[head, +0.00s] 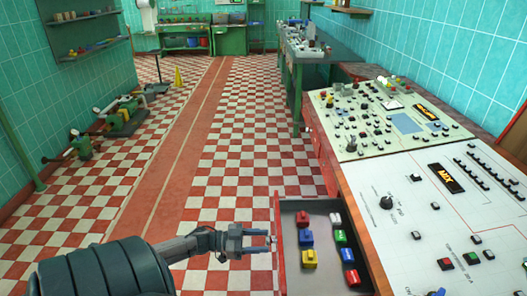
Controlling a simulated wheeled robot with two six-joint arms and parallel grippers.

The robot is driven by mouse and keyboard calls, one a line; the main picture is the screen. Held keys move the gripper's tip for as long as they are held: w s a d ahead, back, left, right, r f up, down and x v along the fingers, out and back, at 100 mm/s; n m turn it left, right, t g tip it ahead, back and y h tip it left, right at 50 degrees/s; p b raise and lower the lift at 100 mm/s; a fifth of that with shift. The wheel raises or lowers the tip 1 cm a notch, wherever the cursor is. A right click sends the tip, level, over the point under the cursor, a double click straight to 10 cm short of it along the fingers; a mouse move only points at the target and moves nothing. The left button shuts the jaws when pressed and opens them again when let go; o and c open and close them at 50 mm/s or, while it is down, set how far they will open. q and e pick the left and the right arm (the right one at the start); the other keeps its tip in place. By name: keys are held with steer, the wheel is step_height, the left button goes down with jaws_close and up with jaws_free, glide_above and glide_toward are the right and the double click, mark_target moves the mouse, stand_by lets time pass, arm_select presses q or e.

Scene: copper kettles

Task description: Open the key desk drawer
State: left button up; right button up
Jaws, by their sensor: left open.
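The desk drawer (277,272) juts out from the red desk side at the lower right, its red front facing left. It stands well open, and several red, blue, yellow, green and white block-like items lie in its dark inside. My left gripper (266,241) reaches in from the lower left, open and empty, with its fingertips close to the drawer's front edge. I cannot tell whether they touch it. The drawer's handle is not clearly visible. My right gripper is out of view.
The desk carries a white control panel (410,215) with knobs and buttons, and a cream panel (350,115) behind it. The red-and-white checkered floor (235,150) left of the drawer is clear.

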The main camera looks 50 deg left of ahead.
arm_select(q)
steer(key=v, duration=0.9)
steer(key=shift+a+b, duration=0.2)
steer(key=shift+b, duration=0.2)
steer(key=shift+s, duration=0.1)
